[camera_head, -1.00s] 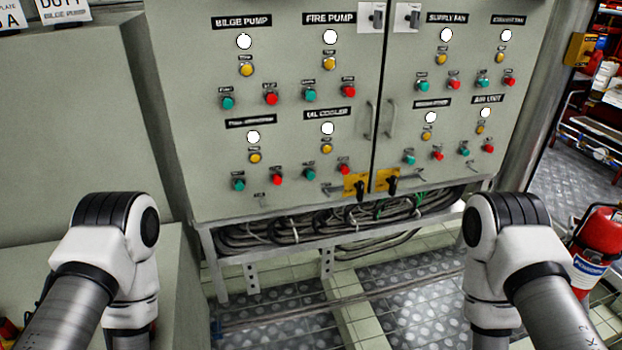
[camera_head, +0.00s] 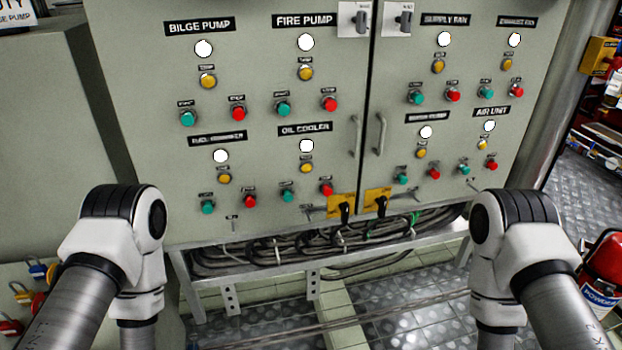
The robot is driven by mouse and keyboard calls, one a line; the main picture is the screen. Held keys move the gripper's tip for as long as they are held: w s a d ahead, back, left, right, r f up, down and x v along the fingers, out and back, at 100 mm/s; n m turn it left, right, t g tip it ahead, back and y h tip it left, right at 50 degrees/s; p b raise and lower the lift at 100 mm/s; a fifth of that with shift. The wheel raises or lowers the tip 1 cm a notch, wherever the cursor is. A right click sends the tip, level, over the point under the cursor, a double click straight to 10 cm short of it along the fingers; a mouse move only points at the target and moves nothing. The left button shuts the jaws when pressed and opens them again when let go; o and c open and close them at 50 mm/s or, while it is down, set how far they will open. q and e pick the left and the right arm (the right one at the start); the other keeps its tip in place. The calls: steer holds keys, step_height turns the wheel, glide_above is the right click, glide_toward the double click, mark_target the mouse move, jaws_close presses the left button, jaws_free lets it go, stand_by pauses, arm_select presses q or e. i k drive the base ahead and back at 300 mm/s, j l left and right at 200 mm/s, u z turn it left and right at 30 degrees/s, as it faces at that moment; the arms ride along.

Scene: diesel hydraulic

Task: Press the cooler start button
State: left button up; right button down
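The oil cooler section of the grey control cabinet (camera_head: 250,72) has a black "OIL COOLER" label (camera_head: 306,129). Below the label are a white lamp (camera_head: 306,146), a yellow button (camera_head: 306,167), a green button (camera_head: 288,195) at lower left and a red button (camera_head: 326,190) at lower right. The small tags over the buttons are too blurred to read surely. My two arms reach in at the lower left and lower right, below and to the sides of the panel. Neither gripper shows in the view, and nothing touches the buttons.
Similar button groups surround the oil cooler group. Cabinet door handles (camera_head: 380,134) and black rotary handles on yellow plates (camera_head: 377,201) stick out. Cables (camera_head: 290,255) hang beneath. A red fire extinguisher (camera_head: 606,262) stands at right. Padlocks (camera_head: 38,271) show at lower left.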

mark_target(288, 197)
steer(key=i+l+u, duration=0.25)
steer(key=i+l, duration=0.3)
steer(key=u, duration=1.3)
